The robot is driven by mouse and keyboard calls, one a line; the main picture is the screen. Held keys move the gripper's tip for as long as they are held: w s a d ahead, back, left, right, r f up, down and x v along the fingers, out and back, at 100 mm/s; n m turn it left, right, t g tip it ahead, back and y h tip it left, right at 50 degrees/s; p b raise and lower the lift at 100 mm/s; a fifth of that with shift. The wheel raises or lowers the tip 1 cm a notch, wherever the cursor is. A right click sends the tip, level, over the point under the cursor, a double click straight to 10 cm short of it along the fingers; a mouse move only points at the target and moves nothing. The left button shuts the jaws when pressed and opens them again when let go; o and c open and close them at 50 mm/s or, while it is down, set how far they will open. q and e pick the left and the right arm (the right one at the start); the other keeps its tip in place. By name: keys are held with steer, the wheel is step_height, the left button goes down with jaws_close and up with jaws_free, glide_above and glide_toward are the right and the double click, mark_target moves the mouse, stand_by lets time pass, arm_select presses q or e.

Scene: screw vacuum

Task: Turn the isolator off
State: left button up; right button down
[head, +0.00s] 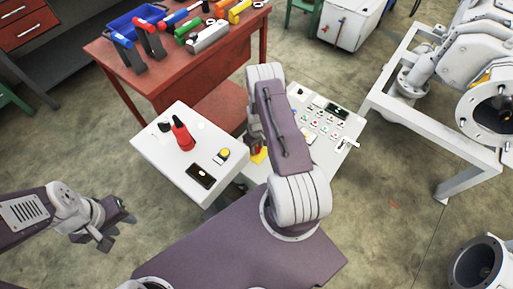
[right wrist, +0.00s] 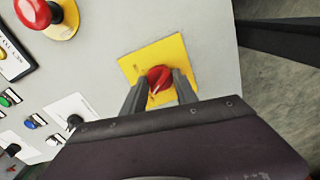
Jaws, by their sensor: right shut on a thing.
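The isolator is a red rotary knob (right wrist: 160,76) on a square yellow plate (right wrist: 180,50), set in a light grey control panel (right wrist: 110,30). In the right wrist view my right gripper (right wrist: 160,88) has one finger on each side of the knob and is shut on it. The knob's exact angle is hard to read between the fingers. In the head view my right arm hides the knob, and only a bit of the yellow plate (head: 259,156) shows. My left gripper (head: 119,231) hangs at the lower left, apart from everything, its fingers spread.
A red mushroom button (right wrist: 36,12) and coloured push buttons (right wrist: 34,122) share the panel. A white box (head: 165,150) with a red handle (head: 182,135) stands left of my right arm. A red tool table (head: 120,75) is behind. A white machine frame (head: 410,125) stands right.

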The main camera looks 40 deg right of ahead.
steer(key=shift+n, duration=0.9)
steer(key=c, duration=0.9)
jaws_free()
steer(key=shift+c, duration=0.2)
step_height(320, 180, up, 9)
steer(key=shift+r+p, duration=0.1)
steer(key=shift+p, duration=0.85)
